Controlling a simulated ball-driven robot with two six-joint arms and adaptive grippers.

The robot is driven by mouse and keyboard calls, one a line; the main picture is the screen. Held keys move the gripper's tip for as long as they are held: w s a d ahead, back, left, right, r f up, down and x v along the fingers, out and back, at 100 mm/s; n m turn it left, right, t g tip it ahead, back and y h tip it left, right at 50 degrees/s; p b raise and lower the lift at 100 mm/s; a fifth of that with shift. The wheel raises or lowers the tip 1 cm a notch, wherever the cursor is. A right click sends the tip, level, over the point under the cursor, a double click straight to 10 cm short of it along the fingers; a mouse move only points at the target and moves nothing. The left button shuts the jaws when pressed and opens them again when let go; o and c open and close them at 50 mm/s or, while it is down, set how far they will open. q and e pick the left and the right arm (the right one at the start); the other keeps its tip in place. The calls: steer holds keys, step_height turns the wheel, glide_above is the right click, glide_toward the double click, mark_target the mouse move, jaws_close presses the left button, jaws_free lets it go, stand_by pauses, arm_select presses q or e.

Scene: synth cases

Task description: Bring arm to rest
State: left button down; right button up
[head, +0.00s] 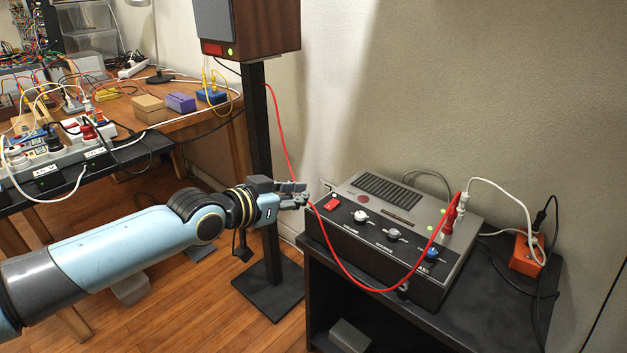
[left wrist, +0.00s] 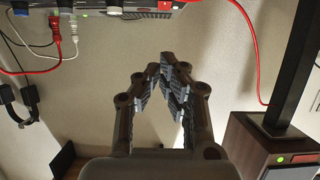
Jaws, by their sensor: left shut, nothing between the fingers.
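My left arm (head: 130,245) is light blue and reaches in from the left in the head view. My left gripper (head: 303,194) is beside the left front of a grey amplifier-like box (head: 385,235), with nothing in its fingers. In the left wrist view the same gripper (left wrist: 163,65) has its fingertips together, and the box (left wrist: 110,5) shows upside down at the top edge. In the head view I cannot tell whether the fingers touch the box. My right gripper is in neither view.
A red cable (head: 340,262) runs from the box towards the speaker (head: 250,30) on a black stand (head: 262,150). The box is on a black table (head: 490,300) with an orange block (head: 527,255). A wooden desk (head: 120,105) with wires and power strips is at the left.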

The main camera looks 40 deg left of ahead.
arm_select(q)
steer(key=shift+s, duration=0.75)
steer(key=s+f+n+g+y, duration=0.1)
steer(key=s+f+g, duration=0.1)
steer(key=s+f, duration=0.55)
steer(key=s+d+f+g, duration=0.1)
steer(key=s+f+g, duration=0.3)
steer(key=f, duration=0.7)
steer(key=s+f+n+g+y, duration=0.1)
steer(key=s+f, duration=0.7)
steer(key=f, duration=0.2)
steer(key=s+d+f+g, duration=0.1)
steer(key=s+f, duration=0.3)
steer(key=s, duration=0.4)
steer(key=s+d+f+m+g, duration=0.1)
steer(key=s+d+f+g, duration=0.1)
steer(key=s, duration=0.7)
steer(key=s+d+f+g, duration=0.1)
steer(key=s+f+g, duration=0.2)
steer(key=s, duration=0.6)
step_height(320, 180, down, 3)
steer(key=shift+s+d+r+m, duration=0.15)
steer(key=shift+s+d+m, duration=0.05)
steer(key=shift+d+m, duration=0.1)
